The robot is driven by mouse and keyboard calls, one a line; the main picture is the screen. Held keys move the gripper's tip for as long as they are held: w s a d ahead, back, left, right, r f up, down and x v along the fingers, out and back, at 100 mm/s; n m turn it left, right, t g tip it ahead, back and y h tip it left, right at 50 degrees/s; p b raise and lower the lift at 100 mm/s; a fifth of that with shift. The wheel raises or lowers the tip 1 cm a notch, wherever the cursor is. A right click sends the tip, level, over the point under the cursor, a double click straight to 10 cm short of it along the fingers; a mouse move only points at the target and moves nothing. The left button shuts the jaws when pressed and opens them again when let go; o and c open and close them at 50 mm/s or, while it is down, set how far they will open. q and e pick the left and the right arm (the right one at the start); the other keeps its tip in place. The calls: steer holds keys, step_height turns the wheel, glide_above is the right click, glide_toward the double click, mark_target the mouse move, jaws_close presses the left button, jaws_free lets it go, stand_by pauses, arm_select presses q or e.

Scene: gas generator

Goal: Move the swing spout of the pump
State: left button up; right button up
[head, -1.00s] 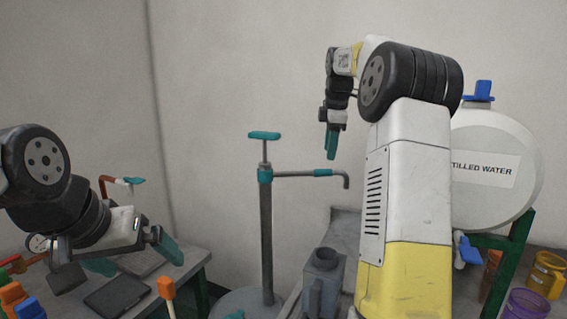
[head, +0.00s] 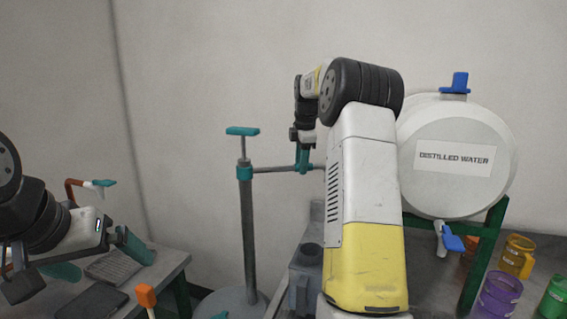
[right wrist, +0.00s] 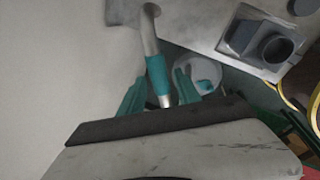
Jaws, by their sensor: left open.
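The pump (head: 249,225) is a grey upright column with a teal T-handle (head: 243,131) on top. Its swing spout (head: 272,169) is a thin grey pipe running right from the teal collar; my right arm hides its far end. My right gripper (head: 303,160) points down at the spout. In the right wrist view, the spout's teal sleeve (right wrist: 157,72) lies between the two teal fingers of this gripper (right wrist: 159,95), with small gaps on both sides. The gripper is open around it. My left gripper (head: 97,258) is open and empty over the left table.
A white distilled water tank (head: 455,185) with blue taps stands on a green frame at right. Coloured jugs (head: 517,257) stand below it. A grey square container (head: 307,270) sits near the pump. The left table (head: 165,272) holds flat dark items.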

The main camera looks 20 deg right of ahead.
steer(key=shift+c, duration=0.2)
jaws_close()
stand_by(1.2)
